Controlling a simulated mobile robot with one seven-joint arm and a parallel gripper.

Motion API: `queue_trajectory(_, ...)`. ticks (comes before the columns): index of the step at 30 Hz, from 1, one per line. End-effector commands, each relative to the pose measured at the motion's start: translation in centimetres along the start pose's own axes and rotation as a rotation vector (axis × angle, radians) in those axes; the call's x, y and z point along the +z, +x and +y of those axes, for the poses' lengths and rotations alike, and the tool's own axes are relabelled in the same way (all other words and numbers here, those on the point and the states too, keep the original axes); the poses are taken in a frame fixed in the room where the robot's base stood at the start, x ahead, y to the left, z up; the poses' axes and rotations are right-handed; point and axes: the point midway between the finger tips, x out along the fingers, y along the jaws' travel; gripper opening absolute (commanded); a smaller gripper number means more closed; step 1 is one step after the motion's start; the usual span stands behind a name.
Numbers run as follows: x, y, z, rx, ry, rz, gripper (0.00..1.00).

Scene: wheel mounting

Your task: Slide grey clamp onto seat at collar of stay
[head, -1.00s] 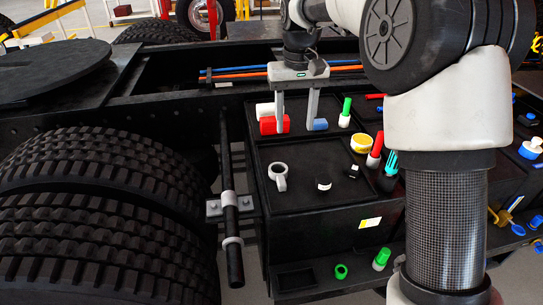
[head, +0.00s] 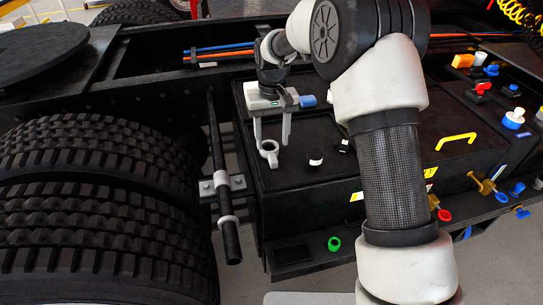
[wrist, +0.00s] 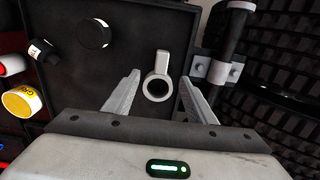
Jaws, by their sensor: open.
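The grey clamp (head: 269,154), a ring with a short stub, lies on the black tray top, near its left edge. It also shows in the wrist view (wrist: 157,87), between and beyond the two fingertips. My gripper (head: 272,143) is open above the clamp, fingers apart and empty; the wrist view shows the fingers (wrist: 159,83) on either side of it, with no clear contact. The stay (head: 217,140) is a black upright rod left of the tray, with a pale collar (head: 228,219) low on it. It also shows in the wrist view (wrist: 232,40). I cannot make out the seat separately.
A grey bracket (head: 222,185) holds the stay beside the black tyres (head: 95,235). Small black-and-white caps (head: 315,158) lie right of the clamp. A yellow roll (wrist: 24,101) shows in the wrist view. A green ring (head: 334,244) sits on the lower step. My arm covers part of the box.

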Motion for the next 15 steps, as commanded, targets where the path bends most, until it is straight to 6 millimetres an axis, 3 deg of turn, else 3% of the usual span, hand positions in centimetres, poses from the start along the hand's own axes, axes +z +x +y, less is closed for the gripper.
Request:
queue_trajectory(9, -0.4, 4.1, -0.1, 0.000, 0.000, -0.005, 0.51)
queue_trajectory(15, -0.5, 5.3, -0.1, 0.000, 0.000, -0.002, 0.51)
